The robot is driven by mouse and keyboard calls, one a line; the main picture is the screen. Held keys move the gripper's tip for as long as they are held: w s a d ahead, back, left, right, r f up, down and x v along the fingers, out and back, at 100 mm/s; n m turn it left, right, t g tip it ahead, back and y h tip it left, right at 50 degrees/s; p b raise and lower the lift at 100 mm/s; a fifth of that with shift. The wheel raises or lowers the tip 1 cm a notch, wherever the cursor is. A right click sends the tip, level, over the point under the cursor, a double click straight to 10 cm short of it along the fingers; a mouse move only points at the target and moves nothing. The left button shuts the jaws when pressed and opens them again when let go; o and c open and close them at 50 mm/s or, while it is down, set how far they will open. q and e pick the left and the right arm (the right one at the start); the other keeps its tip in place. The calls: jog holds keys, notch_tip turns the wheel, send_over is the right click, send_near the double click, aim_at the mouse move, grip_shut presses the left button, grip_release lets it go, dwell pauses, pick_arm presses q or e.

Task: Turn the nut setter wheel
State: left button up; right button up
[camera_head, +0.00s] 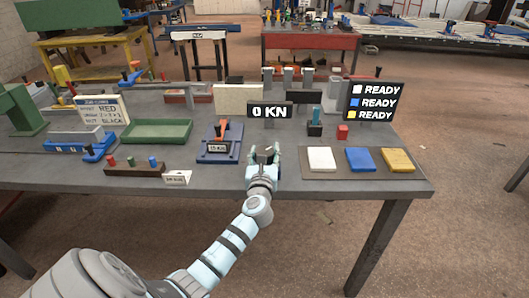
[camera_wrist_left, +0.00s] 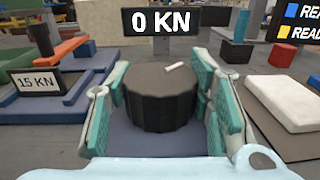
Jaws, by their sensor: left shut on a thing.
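The nut setter wheel is a dark, ridged round knob (camera_wrist_left: 160,97) with a small white mark on its top. It stands upright below a black display (camera_wrist_left: 160,21) reading 0 KN, which also shows in the head view (camera_head: 270,112). My left gripper (camera_head: 264,152) is at the wheel; in the left wrist view its teal finger pads (camera_wrist_left: 160,105) are on either side of the wheel, shut on it. In the head view the wheel is mostly hidden by the gripper. My right gripper is not in view.
A blue fixture (camera_head: 216,150) with a 15 KN sign (camera_wrist_left: 38,82) stands left of the wheel. White (camera_head: 321,159), blue (camera_head: 360,159) and yellow (camera_head: 397,160) blocks lie to the right. A green tray (camera_head: 157,132) is farther left.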

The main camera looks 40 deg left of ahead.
pick_arm(q)
jog(key=shift+r+m+t+h+p, duration=0.15)
jog(key=shift+m+t+h+p, duration=0.2)
jog(key=shift+h+p, duration=0.2)
jog(key=shift+m+t+h+p, duration=0.45)
jog(key=shift+m+h+p, duration=0.1)
jog(key=shift+m+h, duration=0.35)
jog(key=m+h, duration=0.1)
jog(key=h, duration=0.1)
jog(key=shift+m+t+h, duration=0.35)
jog(key=shift+t, duration=0.05)
jog(key=shift+f+m+h+b, duration=0.2)
jog(key=shift+m+h+b, duration=0.15)
jog(key=shift+h, duration=0.45)
jog(key=m+h+b, duration=0.3)
jog(key=h+b, duration=0.2)
jog(key=b, duration=0.1)
jog(key=m+g+h+b, duration=0.1)
jog(key=m+h+b, duration=0.2)
jog(key=h+b, duration=0.2)
jog(key=shift+f+m+b, duration=0.15)
jog(key=shift+m+b, duration=0.2)
jog(key=shift+b, duration=0.75)
jog(key=shift+m+h+b, duration=0.3)
jog(key=shift+h+b, duration=0.2)
jog(key=shift+b, duration=0.1)
jog(key=shift+r+g, duration=0.2)
jog(key=shift+g, duration=0.1)
